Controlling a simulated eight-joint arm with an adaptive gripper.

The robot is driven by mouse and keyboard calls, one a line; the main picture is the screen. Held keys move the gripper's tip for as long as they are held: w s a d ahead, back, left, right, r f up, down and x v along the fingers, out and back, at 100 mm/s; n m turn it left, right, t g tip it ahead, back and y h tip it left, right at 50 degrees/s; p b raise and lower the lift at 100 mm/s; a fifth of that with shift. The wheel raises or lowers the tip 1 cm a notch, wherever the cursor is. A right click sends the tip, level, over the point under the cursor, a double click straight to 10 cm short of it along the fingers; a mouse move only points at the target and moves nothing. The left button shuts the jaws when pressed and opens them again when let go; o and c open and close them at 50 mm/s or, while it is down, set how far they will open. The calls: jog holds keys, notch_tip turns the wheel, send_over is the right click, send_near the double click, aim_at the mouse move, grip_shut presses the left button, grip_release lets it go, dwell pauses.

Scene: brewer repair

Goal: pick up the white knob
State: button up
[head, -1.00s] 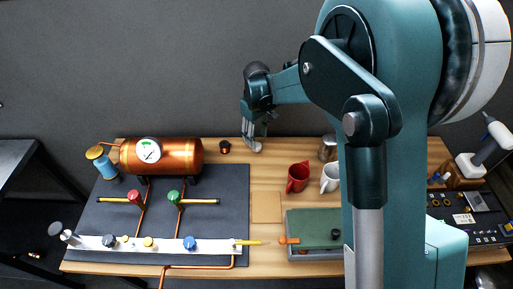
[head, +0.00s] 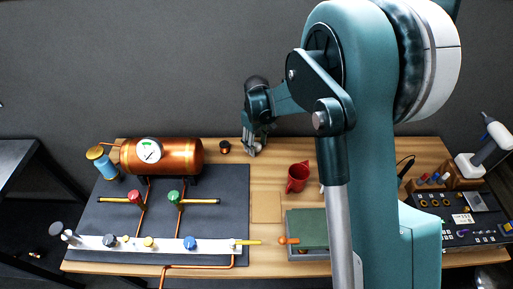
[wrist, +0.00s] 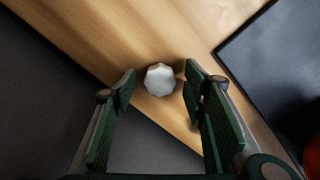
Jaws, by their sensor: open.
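The white knob (wrist: 160,79) is a small faceted piece lying on the wooden bench near its back edge. In the wrist view it sits between and slightly beyond my fingertips. My gripper (wrist: 159,86) is open, with one green-padded finger on each side of the knob and gaps to both. In the head view my gripper (head: 253,148) points down at the back edge of the bench, and the knob is largely hidden by the fingers there.
A copper cup (head: 224,147) stands left of my gripper, and the copper boiler (head: 180,157) is farther left on the dark mat (head: 225,220). The wall rises behind the bench (head: 268,190).

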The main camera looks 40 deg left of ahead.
aim_at(256, 145)
dwell(0.4)
jog(key=c, duration=1)
jog(key=shift+o, duration=0.2)
jog(key=shift+r, duration=0.1)
notch_tip(256, 145, up, 10)
dwell(0.4)
